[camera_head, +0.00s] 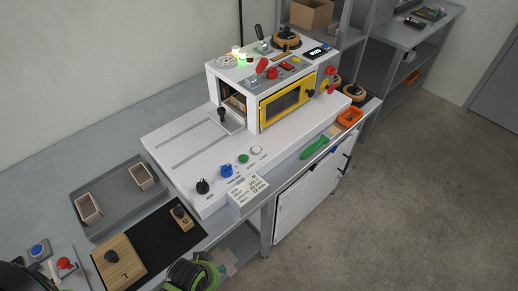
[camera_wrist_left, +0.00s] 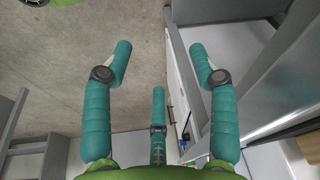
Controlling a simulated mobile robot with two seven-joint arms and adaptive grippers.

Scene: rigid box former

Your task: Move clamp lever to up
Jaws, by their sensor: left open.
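The white box former machine (camera_head: 240,82) stands on the bench in the head view. A lever with a dark grip (camera_head: 259,34) stands up, tilted, on its top, and a red handle (camera_head: 262,65) sits on the top's front edge. A black-knobbed lever (camera_head: 222,112) stands at the front opening. I cannot tell which is the clamp lever; labels are too small to read. My left gripper (camera_wrist_left: 160,62) is open and empty in the left wrist view, its teal fingers spread over floor and the bench's side, apart from any lever. My right gripper is not clearly seen.
A white deck (camera_head: 180,150) with slots, knobs and buttons lies before the machine. A grey tray (camera_head: 115,200) with two small boxes and a black mat (camera_head: 150,230) with wooden blocks lie at the lower left. A green-handled tool (camera_head: 315,147) and orange bin (camera_head: 350,118) are right.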

